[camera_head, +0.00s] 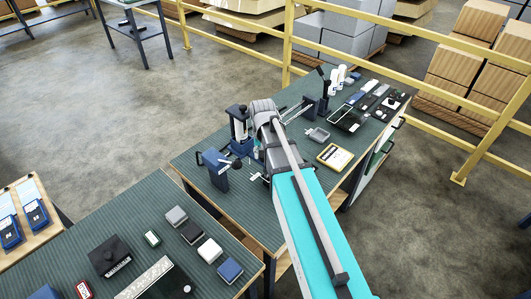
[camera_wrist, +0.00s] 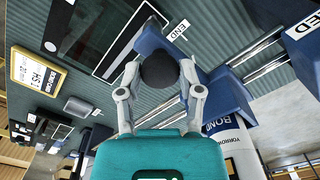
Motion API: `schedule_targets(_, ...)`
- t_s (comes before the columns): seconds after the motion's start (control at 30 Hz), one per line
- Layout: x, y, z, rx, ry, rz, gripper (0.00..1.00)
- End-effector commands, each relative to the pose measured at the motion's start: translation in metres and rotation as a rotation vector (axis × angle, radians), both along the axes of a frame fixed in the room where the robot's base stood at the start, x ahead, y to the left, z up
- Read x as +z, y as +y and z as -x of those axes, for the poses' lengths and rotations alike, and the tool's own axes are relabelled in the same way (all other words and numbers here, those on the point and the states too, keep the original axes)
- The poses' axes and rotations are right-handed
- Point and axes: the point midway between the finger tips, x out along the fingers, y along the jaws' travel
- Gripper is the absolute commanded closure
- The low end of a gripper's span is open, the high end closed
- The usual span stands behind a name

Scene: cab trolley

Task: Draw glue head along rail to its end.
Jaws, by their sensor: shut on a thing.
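My gripper (camera_wrist: 160,75) is shut on a round black knob (camera_wrist: 160,70), with a grey finger on each side of it. The blue glue head (camera_wrist: 225,95) stands just right of the fingers in the wrist view; how the knob joins it is hidden. The two silver rods of the rail (camera_wrist: 262,48) run from near the knob toward a blue block (camera_wrist: 310,62) at the right.
A bottle with BOND lettering (camera_wrist: 228,145) stands close at the lower right of the wrist view. A yellow-edged card (camera_head: 335,157) and a grey tray (camera_head: 317,135) lie on the green table right of my arm. Yellow railings (camera_head: 420,37) stand behind.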

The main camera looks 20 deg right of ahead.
Motion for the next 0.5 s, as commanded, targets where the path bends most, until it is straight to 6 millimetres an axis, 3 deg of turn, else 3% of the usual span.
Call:
schedule_targets(0.07,0.0008,-0.0004,-0.0034,-0.002,-0.007,-0.003,1.00)
schedule_targets(0.1,0.0009,-0.0007,-0.0035,-0.003,-0.007,-0.002,0.47)
schedule_targets(0.23,0.0008,-0.0022,-0.0035,-0.005,-0.007,-0.002,0.23)
schedule_targets(0.27,0.0008,-0.0024,-0.0033,-0.005,-0.007,-0.002,0.19)
schedule_targets(0.5,0.0004,-0.0034,-0.0027,-0.007,-0.006,-0.002,0.19)
